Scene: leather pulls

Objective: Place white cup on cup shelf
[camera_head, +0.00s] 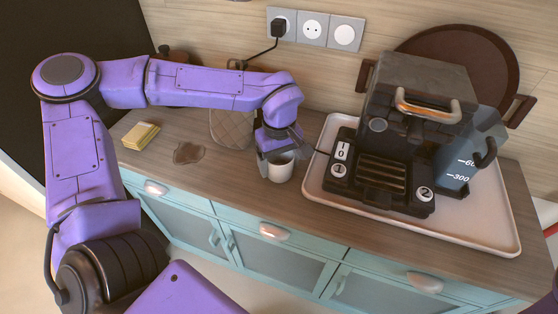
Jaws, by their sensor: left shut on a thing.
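A white cup (281,170) is upright near the front of the wooden counter, left of the tray. My left gripper (279,151) comes down from above and is shut on the cup's upper part. I cannot tell whether the cup's base touches the counter. A dark coffee machine (412,95) stands on the tray to the right. A slatted grate (382,178) sits low at its front, between discs marked 1 and 2. No part is labelled as the cup shelf. My right gripper is out of view.
A cream tray (473,239) with a raised rim carries the machine and a clear blue-grey jug (462,160). A black cable runs from a wall socket (283,24).

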